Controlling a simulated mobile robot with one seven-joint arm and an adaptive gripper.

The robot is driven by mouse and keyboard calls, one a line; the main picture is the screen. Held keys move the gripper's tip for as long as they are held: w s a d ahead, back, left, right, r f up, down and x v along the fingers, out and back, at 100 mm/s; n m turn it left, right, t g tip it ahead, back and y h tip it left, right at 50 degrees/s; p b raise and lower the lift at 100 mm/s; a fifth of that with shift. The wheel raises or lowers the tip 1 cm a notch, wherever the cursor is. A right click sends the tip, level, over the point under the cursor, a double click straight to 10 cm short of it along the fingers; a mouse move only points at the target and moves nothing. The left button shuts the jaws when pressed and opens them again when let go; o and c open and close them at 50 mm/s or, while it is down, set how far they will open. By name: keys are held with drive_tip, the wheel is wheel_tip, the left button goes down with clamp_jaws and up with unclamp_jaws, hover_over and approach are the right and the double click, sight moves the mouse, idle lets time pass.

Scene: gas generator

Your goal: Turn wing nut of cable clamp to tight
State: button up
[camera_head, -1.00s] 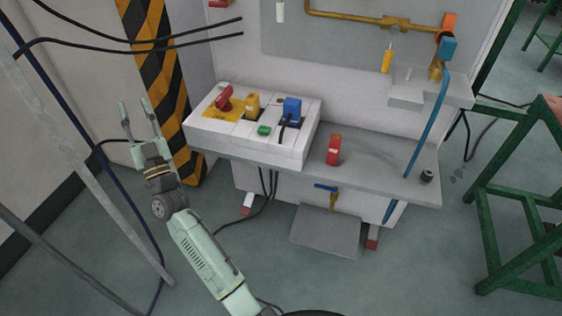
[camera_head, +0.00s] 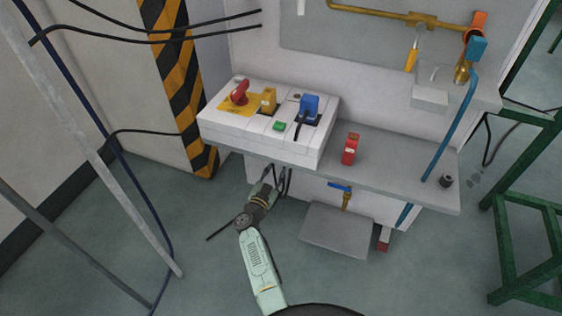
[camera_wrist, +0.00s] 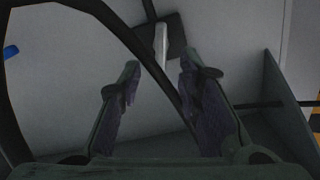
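A pale upright bar on a dark square plate, perhaps the wing nut of the cable clamp (camera_wrist: 161,45), shows at the top middle of the wrist view. My gripper (camera_wrist: 159,68) is open and empty, its two fingertips apart on either side of the bar's lower part. I cannot tell whether the bar is between the fingers or beyond them. In the head view my gripper (camera_head: 272,180) is below the front of the shelf, beside hanging black cables. The clamp cannot be made out there.
A thick black cable (camera_wrist: 130,37) crosses the wrist view close to the fingers. Above my gripper in the head view are the grey shelf (camera_head: 400,182) and white switch box (camera_head: 255,140). A blue-handled valve (camera_head: 341,188) and grey step (camera_head: 335,232) are to the right.

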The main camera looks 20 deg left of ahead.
drive_tip(key=w+b, duration=0.1)
drive_tip(key=w, duration=0.5)
drive_tip(key=shift+d, duration=0.1)
drive_tip(key=shift+c, duration=0.2)
clamp_jaws()
